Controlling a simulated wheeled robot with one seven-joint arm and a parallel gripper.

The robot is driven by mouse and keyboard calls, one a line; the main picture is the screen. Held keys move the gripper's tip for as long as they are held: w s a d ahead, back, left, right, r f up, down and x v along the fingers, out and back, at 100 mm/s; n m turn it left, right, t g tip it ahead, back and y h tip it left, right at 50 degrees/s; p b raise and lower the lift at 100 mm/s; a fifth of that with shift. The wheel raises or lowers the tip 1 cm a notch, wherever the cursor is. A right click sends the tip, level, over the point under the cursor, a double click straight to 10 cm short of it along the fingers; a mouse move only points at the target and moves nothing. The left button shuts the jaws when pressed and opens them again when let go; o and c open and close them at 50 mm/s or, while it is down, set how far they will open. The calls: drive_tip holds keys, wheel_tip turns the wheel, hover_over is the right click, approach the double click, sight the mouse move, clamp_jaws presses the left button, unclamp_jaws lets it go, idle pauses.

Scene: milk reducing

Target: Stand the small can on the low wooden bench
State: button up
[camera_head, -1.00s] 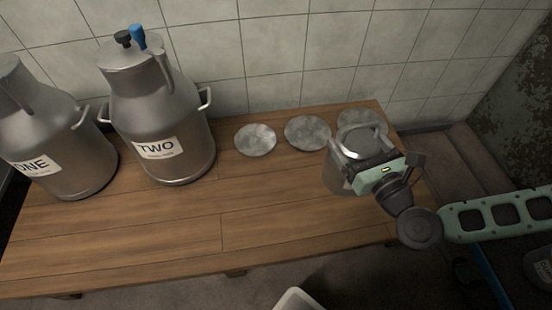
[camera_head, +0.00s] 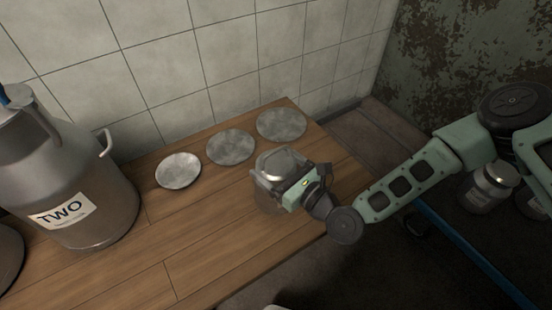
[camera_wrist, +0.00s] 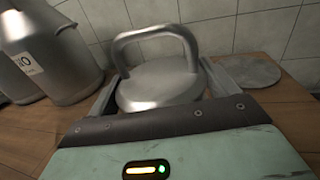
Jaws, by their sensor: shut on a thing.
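The small can (camera_head: 272,198) is a grey metal can with a domed lid and a bail handle. In the head view it is upright over the right part of the low wooden bench (camera_head: 195,235), in front of the round grey discs. My gripper (camera_head: 280,178) is shut on it from the right, one finger on each side. Whether its base touches the wood is unclear. In the wrist view, the can's lid and handle (camera_wrist: 163,84) stand between my fingers (camera_wrist: 160,95); my gripper's body hides its lower part.
Three flat grey discs (camera_head: 231,147) lie along the bench's wall side. A large can marked TWO (camera_head: 85,205) stands at the left, with part of another beside it. A tiled wall backs the bench. Another small can (camera_head: 490,188) is low at the right. The bench front is clear.

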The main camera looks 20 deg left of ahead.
drive_tip(key=shift+f, duration=0.4)
